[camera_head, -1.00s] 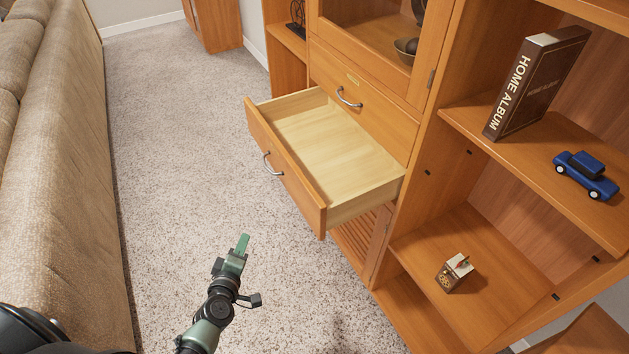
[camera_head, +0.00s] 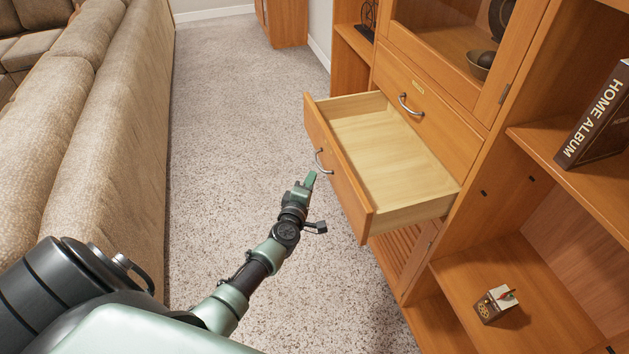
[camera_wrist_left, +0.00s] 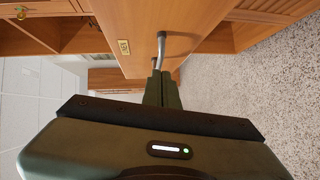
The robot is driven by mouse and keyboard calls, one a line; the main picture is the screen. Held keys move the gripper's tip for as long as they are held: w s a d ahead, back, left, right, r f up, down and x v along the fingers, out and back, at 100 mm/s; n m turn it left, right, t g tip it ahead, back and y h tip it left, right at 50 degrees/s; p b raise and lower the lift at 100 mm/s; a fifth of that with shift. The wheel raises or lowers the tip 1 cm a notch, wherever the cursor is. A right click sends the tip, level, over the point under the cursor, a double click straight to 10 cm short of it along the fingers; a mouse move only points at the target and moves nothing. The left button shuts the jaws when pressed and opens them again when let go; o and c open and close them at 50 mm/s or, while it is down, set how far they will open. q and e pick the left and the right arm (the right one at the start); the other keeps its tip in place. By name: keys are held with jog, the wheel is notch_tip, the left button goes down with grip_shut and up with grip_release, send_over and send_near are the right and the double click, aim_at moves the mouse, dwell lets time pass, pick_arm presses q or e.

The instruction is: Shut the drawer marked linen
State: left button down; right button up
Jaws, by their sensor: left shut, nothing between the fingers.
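A wooden drawer (camera_head: 392,154) with a pale, empty inside stands pulled out of the cabinet in the head view. Its front carries a curved metal handle (camera_head: 320,161), which also shows in the left wrist view (camera_wrist_left: 161,48). A small brass label plate (camera_wrist_left: 124,47) sits on the front beside the handle; its lettering is too small to read. My left gripper (camera_head: 310,179) is shut and empty, its fingertips close to the drawer front by the handle. I cannot tell whether they touch. My right gripper is not in view.
A shut drawer (camera_head: 440,111) with its own label plate and handle sits above the open one. Open shelves at right hold an album (camera_head: 600,118) and a small box (camera_head: 496,304). A beige sofa (camera_head: 110,130) lines the left; carpet between is clear.

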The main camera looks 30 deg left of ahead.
pick_arm(q)
jog(key=shift+w+d+f, duration=0.1)
jog(key=shift+w+d, duration=0.2)
jog(key=shift+w, duration=0.25)
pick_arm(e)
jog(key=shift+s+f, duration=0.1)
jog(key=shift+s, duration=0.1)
pick_arm(q)
jog(key=shift+d, duration=0.1)
